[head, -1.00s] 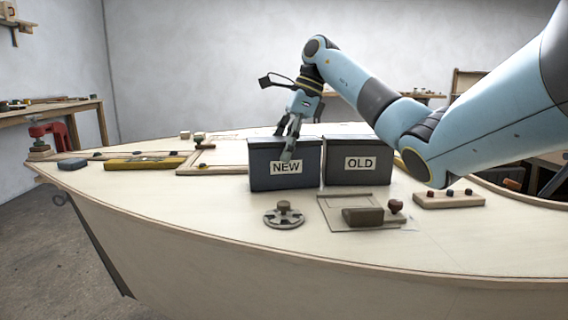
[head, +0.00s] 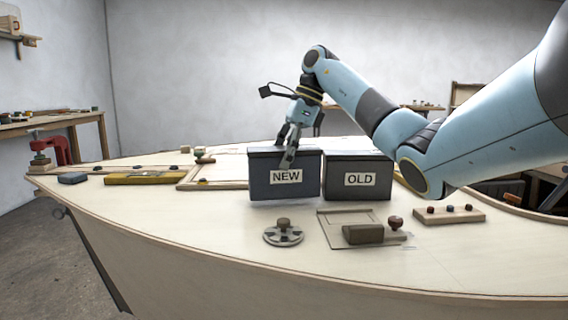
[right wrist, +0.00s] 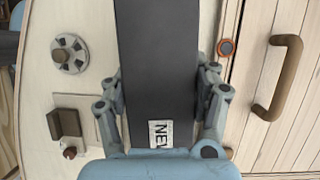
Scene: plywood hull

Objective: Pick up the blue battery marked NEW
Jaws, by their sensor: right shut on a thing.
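The battery marked NEW (head: 268,178) is a dark blue-grey box with a white label, upright on the left of the pair in the head view. A thin shadow under it suggests it is slightly off the deck. My right gripper (head: 290,152) comes down on it from above and is shut on it. In the right wrist view the battery (right wrist: 158,50) lies between the two fingers of this gripper (right wrist: 160,80). The darker battery marked OLD (head: 357,188) stands close to its right. My left gripper is not in view.
On the plywood deck (head: 180,230) a round fitting (head: 283,235) and a wooden panel with a block (head: 362,234) lie in front of the batteries. A yellow level (head: 145,178), a blue block (head: 73,178) and a red clamp (head: 55,148) are at the left. Bare deck lies front left.

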